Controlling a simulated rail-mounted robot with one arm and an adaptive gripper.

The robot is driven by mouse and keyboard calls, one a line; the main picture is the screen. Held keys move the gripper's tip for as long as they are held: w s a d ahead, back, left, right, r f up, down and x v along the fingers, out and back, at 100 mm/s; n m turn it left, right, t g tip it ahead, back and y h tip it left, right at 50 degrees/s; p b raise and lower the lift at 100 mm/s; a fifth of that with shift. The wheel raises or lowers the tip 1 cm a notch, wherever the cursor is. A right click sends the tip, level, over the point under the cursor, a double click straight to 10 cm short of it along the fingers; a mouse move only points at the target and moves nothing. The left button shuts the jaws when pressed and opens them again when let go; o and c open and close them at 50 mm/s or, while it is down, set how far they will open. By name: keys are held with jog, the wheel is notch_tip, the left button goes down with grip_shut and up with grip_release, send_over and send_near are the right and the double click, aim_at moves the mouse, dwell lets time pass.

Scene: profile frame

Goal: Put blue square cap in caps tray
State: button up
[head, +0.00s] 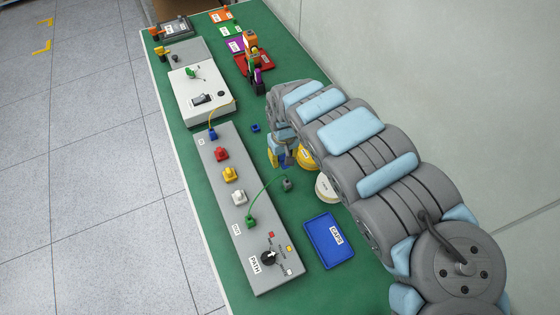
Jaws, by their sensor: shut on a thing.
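My gripper (281,159) points down over the green table, to the right of the grey panel, partly hidden by my arm. It is shut on a small dark blue piece (288,158); its shape is too small and covered to tell whether it is the square cap. Yellow shows at the gripper's left side. Another small blue piece (255,128) lies on the table, up and left of the gripper. The blue caps tray (322,250), labelled CAPS, lies nearer the front, below and right of the gripper. It looks empty.
The long grey panel (257,252) carries several coloured connectors and a knob. A green cable runs to a grey plug (287,184). A yellow round thing (308,160) and a white one (326,188) stand beside my arm. A white box (205,95) stands farther back.

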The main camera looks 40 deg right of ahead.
jog(key=shift+w+d+f, duration=0.2)
jog(key=shift+w+f, duration=0.15)
jog(key=shift+w+d+f+b, duration=0.3)
jog(key=shift+w+f, duration=0.2)
jog(key=shift+f, duration=0.25)
jog(key=shift+w+d+f+b, duration=0.2)
jog(key=shift+w+f+b, duration=0.3)
jog(key=shift+f, duration=0.2)
jog(key=shift+w+d+f+b, duration=0.3)
jog(key=shift+w+f, duration=0.25)
jog(key=shift+f, duration=0.2)
jog(key=shift+w+d+f, duration=0.2)
jog(key=shift+w+f, duration=0.1)
jog(key=shift+w, duration=0.1)
jog(key=shift+f, duration=0.1)
jog(key=shift+d+f, duration=0.1)
jog(key=shift+d+f+b, duration=0.1)
jog(key=shift+f+b, duration=0.55)
jog(key=shift+f, duration=1.05)
jog(key=shift+w+f, duration=0.1)
jog(key=shift+f, duration=0.05)
jog(key=o, duration=0.8)
